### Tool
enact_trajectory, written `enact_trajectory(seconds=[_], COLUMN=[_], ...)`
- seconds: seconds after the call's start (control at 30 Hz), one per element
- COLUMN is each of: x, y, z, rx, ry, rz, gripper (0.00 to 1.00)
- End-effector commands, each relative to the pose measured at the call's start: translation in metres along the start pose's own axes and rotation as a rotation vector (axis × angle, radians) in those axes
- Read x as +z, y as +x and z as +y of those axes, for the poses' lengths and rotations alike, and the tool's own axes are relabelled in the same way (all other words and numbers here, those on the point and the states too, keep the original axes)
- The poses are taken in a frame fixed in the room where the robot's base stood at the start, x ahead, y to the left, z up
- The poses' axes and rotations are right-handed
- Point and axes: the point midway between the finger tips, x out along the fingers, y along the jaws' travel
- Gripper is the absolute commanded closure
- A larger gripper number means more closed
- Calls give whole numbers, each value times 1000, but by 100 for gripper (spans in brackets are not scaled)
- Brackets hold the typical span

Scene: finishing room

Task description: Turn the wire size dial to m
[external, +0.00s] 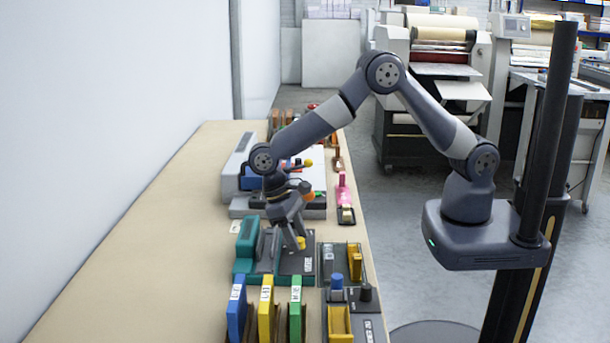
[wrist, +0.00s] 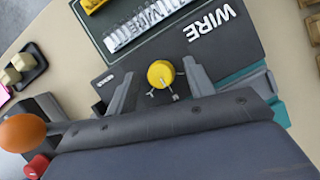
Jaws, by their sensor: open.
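The wire size dial is a small yellow knob (wrist: 161,74) on a dark grey panel (wrist: 205,45) lettered WIRE in the wrist view. In the external view the yellow dial (external: 300,243) shows at the fingers, beside a teal machine body (external: 246,236). My gripper (wrist: 158,68) is open, with one finger on each side of the dial in the wrist view and visible gaps between. I cannot tell how low the fingers reach. My gripper (external: 291,234) points down over the panel in the external view.
Blue (external: 236,308), yellow (external: 266,308) and green (external: 296,308) upright pieces stand in front. A tray with a yellow part (external: 355,262) is right of the panel. A grey machine with an orange knob (wrist: 25,133) stands behind. The left of the table (external: 140,240) is clear.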

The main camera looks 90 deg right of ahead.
Motion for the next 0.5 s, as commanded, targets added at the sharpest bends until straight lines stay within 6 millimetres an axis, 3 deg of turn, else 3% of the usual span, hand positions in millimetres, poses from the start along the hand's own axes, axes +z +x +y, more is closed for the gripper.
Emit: enact_trajectory(seconds=[0.27,0.5], x=[-1,-2], y=[-7,-51], z=[0,0], rx=[-2,-3], ry=[0,0], rz=[4,6], gripper=[49,49])
